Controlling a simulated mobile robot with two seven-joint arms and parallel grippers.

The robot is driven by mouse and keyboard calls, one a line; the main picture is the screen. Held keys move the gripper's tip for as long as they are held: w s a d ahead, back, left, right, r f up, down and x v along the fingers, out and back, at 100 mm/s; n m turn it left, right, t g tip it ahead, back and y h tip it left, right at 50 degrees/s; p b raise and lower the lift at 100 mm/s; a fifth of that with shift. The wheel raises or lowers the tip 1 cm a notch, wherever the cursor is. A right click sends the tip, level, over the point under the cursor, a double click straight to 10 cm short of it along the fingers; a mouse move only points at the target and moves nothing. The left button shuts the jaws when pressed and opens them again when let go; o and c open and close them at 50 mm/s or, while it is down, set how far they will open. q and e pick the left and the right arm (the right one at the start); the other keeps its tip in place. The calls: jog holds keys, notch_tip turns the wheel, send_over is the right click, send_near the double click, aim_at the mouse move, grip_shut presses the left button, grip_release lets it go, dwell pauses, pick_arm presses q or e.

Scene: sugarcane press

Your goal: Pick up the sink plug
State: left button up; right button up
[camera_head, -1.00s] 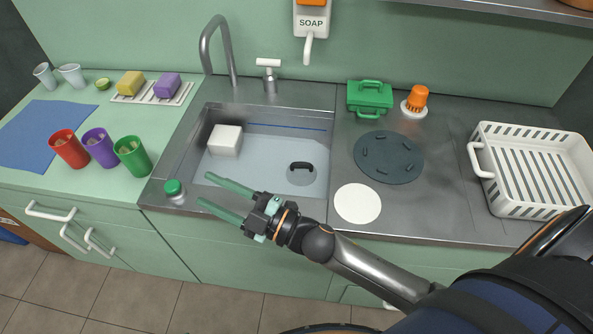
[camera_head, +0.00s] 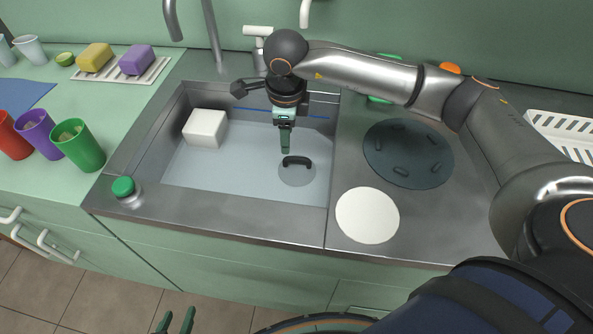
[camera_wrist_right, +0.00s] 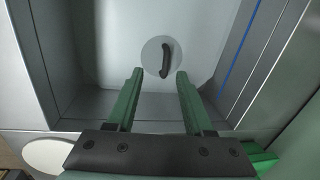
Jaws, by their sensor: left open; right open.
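The sink plug (camera_head: 297,177) is a grey disc with a black arched handle, lying on the floor of the sink (camera_head: 240,170). It also shows in the right wrist view (camera_wrist_right: 152,58), just beyond and between the fingertips. My right gripper (camera_head: 285,148) points down into the sink above and slightly behind the plug. In the right wrist view its fingers (camera_wrist_right: 159,73) are spread apart, with nothing between them. My left gripper (camera_head: 175,320) is open and empty at the bottom edge of the head view, in front of the counter, mostly cut off.
A white block (camera_head: 205,128) sits in the sink's back left corner. The tap (camera_head: 212,30) stands behind the sink. A green-capped item (camera_head: 123,187) stands at its front left corner. A white disc (camera_head: 367,215) and a dark round mat (camera_head: 407,153) lie on the right counter.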

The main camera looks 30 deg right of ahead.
aim_at(293, 157)
jog(key=shift+h, duration=0.3)
jog(key=f, duration=0.2)
jog(key=w+d+f, duration=0.1)
jog(key=f, duration=0.1)
jog(key=d+f, duration=0.1)
jog(key=f, duration=0.1)
jog(key=shift+w+f+b, duration=0.25)
jog(key=shift+w+b, duration=0.1)
jog(key=shift+b, duration=0.05)
jog(key=f, duration=0.5)
jog(key=shift+w+d+f+b, duration=0.2)
jog(key=shift+w+f+b, duration=0.1)
jog(key=shift+f+b, duration=0.05)
grip_shut()
